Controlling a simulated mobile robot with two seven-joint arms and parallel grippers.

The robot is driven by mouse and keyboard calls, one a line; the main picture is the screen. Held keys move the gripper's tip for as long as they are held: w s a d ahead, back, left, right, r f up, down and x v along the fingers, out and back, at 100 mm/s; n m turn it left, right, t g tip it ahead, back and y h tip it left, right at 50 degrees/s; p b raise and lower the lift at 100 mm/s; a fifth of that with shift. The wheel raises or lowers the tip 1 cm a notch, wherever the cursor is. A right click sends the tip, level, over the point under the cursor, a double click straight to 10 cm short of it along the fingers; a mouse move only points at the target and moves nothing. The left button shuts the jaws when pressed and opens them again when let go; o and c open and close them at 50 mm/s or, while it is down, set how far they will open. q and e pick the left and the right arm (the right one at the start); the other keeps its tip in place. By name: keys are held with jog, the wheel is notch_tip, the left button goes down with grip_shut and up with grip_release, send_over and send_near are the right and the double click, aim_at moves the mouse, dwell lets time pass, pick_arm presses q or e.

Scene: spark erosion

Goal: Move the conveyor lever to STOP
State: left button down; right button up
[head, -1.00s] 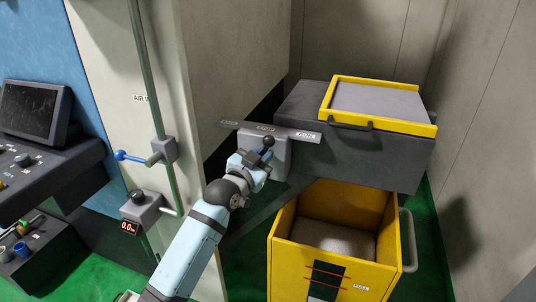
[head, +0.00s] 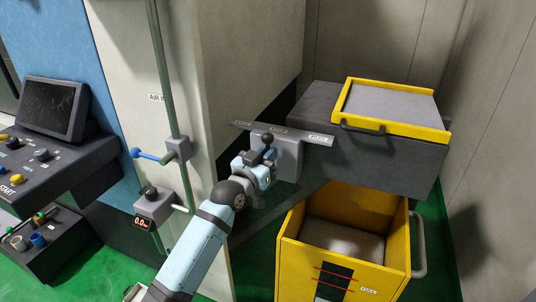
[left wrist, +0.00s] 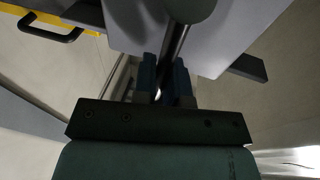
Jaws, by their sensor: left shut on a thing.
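The conveyor lever has a black ball knob (head: 268,138) and stands in front of a grey housing (head: 288,160). Above it is a grey label plate (head: 300,136) with three labels. RUN reads at the right end; the other two are too small to read surely. The knob is a little left of the middle label. My left gripper (head: 263,156) is shut on the lever just below the knob. In the left wrist view the lever's dark shaft (left wrist: 176,45) runs between the fingers of my left gripper (left wrist: 165,66), under the rounded knob (left wrist: 191,8). My right gripper is out of view.
A grey conveyor body (head: 390,165) with a yellow-rimmed tray (head: 445,136) is right of the lever. A yellow bin (head: 290,250) stands below. Left are a blue-handled valve (head: 178,149) on a pipe, a gauge box (head: 154,204) and a control console (head: 90,160).

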pick_arm(q)
jog(key=c, duration=1.2)
grip_release()
jog(key=shift+o, duration=0.2)
jog(key=v, duration=1.4)
jog(key=shift+b, duration=0.4)
jog(key=shift+w+r, duration=0.1)
jog(key=shift+r, duration=0.05)
jog(key=s+a+f+n+g+y, duration=0.2)
jog(key=s+a+f+g+y, duration=0.15)
jog(key=s+f, duration=1.1)
jog(key=s+a+f+n+g+y, duration=0.1)
jog(key=s+a+f+g+y, duration=0.25)
jog(key=s+f, duration=1.1)
notch_tip(320, 180, up, 9)
jog(key=w+a+p, duration=0.1)
jog(key=w+p, duration=0.1)
jog(key=p, duration=1)
jog(key=shift+a+t+h, duration=0.3)
jog(key=shift+a+t, duration=0.05)
jog(key=shift+t, duration=0.05)
